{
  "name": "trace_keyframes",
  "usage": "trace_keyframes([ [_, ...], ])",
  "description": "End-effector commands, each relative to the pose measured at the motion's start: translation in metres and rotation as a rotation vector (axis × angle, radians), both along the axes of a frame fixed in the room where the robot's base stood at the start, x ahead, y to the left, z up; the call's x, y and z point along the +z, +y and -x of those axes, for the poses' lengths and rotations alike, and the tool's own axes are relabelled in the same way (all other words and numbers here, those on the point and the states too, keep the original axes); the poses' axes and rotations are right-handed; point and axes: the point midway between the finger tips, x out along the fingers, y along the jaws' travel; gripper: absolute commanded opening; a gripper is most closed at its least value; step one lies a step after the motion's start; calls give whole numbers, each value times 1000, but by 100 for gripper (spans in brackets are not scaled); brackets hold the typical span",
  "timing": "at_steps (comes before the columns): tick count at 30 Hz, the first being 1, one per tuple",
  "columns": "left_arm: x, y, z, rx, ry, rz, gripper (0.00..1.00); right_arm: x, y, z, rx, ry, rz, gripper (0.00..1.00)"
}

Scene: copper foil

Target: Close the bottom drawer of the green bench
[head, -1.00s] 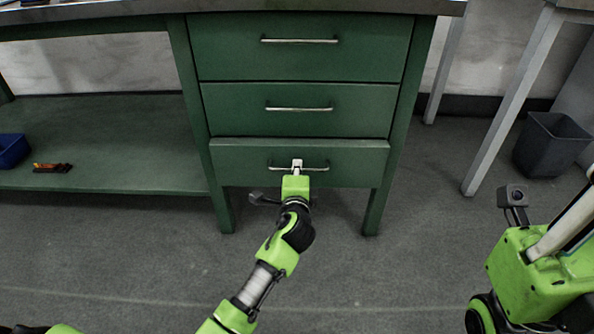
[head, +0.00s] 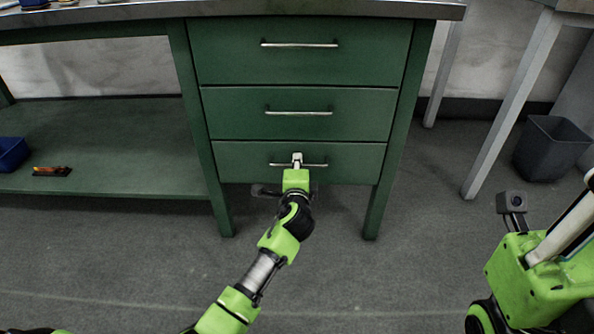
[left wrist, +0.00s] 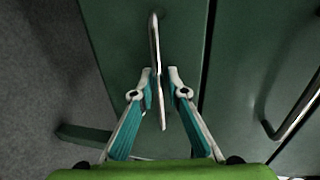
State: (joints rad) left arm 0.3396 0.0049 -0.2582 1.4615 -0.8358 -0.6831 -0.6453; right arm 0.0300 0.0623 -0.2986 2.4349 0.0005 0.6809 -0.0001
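The bottom drawer (head: 235,162) of the green bench (head: 178,85) now looks flush with the drawers above it, with a thin dark seam along its top. Its metal bar handle (head: 318,165) is at my left gripper (head: 297,160). In the left wrist view, the handle (left wrist: 154,40) runs between the two fingertips of my left gripper (left wrist: 159,78), which are drawn close together around it. A slight gap may show on one side. My right gripper is not in view; only part of what looks like my right arm shows at the right edge.
The middle drawer (head: 230,105) and top drawer (head: 225,40) are shut. A blue bin (head: 12,153) and a small orange-handled item (head: 50,171) lie on the lower shelf (head: 110,150). A dark wastebasket (head: 550,148) stands at right. The floor before the bench is clear.

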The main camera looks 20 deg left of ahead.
Motion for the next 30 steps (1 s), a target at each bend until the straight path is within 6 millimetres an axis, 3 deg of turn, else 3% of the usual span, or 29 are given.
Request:
trace_keyframes([
  [5,4,-7,20,-2,0,1,14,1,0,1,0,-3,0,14],
  [18,21,-28,97,-2,-2,2,14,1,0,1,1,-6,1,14],
  [24,25,-31,110,0,-2,-1,14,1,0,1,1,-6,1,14],
  [30,25,-32,111,1,-2,-1,14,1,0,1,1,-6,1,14],
])
